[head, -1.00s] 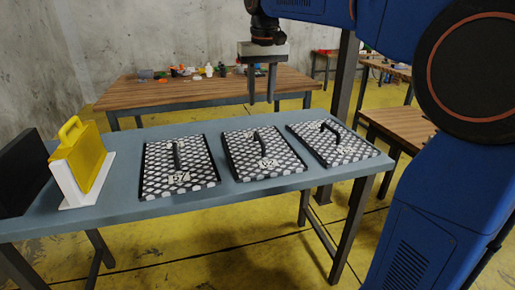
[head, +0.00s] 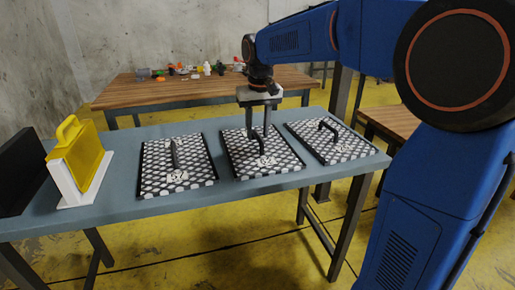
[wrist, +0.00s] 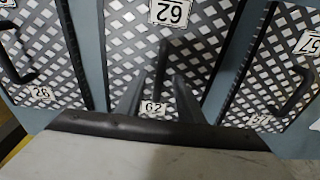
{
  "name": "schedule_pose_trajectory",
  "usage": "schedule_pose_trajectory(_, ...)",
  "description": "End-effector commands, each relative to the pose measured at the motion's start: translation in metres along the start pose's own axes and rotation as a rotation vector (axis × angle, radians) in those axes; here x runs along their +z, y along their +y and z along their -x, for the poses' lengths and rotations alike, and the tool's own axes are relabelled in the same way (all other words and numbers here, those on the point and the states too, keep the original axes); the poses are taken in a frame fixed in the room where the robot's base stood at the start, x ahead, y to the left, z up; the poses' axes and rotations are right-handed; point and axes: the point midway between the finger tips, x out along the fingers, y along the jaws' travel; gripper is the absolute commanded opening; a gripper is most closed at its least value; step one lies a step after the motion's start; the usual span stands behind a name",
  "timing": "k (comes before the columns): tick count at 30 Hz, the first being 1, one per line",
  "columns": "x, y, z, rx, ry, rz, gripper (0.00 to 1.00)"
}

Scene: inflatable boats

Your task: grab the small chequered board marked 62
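The board marked 62 (head: 280,163) is the middle of three black-framed, black-and-white chequered boards lying flat on the grey-blue table. Its dark bar handle (head: 260,146) stands up from the middle. In the wrist view the board (wrist: 205,60) fills the centre, with 62 labels readable and the handle (wrist: 162,65) upright. My gripper (head: 259,135) points down over this board, its two fingers apart, one to either side of the handle's line. The wrist view also shows the gripper (wrist: 158,92) open, with nothing clamped. I cannot tell whether a finger touches the handle.
The board marked 57 (head: 195,165) lies to the left in the head view, and another board (head: 350,148), labelled 26 in the wrist view, to the right. A yellow case (head: 80,155) in a white stand is at the table's left. A wooden table (head: 180,92) stands behind.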

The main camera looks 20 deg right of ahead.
Motion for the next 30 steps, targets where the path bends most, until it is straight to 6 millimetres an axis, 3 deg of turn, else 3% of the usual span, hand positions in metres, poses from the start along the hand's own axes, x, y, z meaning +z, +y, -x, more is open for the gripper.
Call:
schedule_pose_trajectory(6, -0.002, 0.001, -0.027, 0.0, -0.002, 0.0, 0.34)
schedule_pose_trajectory(15, -0.002, 0.001, -0.032, 0.0, 0.0, 0.0, 0.34)
schedule_pose_trajectory(16, -0.002, 0.001, -0.032, 0.0, 0.0, 0.0, 0.32)
schedule_pose_trajectory(20, -0.002, 0.001, -0.032, 0.0, 0.0, 0.0, 0.01)
schedule_pose_trajectory(30, -0.002, 0.001, -0.031, 0.0, 0.001, 0.0, 0.0)
